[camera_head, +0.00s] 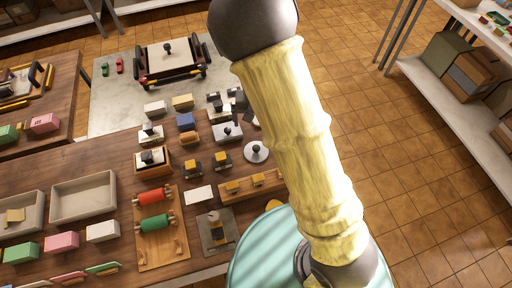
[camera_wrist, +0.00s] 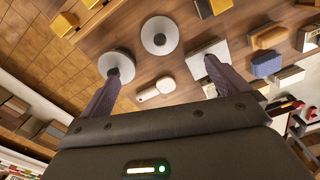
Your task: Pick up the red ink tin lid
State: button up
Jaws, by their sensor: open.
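I cannot pick out a red lid for certain. Two round pale discs with darker centres show in the wrist view: a whitish disc (camera_wrist: 160,47) at top middle, and a grey disc (camera_wrist: 117,54) partly behind the left finger's tip. In the head view a pale round disc with a dark knob (camera_head: 256,152) lies on the table beside my arm. My gripper (camera_wrist: 162,65) is open, its fingers wide apart with nothing held between them. A white rounded piece (camera_wrist: 156,90) lies on the table in view between the fingers. My arm hides part of the table in the head view.
A wooden board with a red roller (camera_head: 152,196) and a green roller (camera_head: 156,222) lies on the table. Blocks and stamps crowd around it. A press (camera_head: 168,60) stands at the back on a grey surface. Open tiled floor (camera_head: 400,150) lies to the right.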

aim_at(256, 148)
notch_tip(256, 148, down, 12)
jog(key=shift+f+p, duration=0.1)
jog(key=shift+p, duration=1)
jog(key=shift+f+p, duration=1.1)
jog(key=shift+f, duration=1.5)
jog(key=shift+s, duration=0.1)
jog(key=c, duration=0.9)
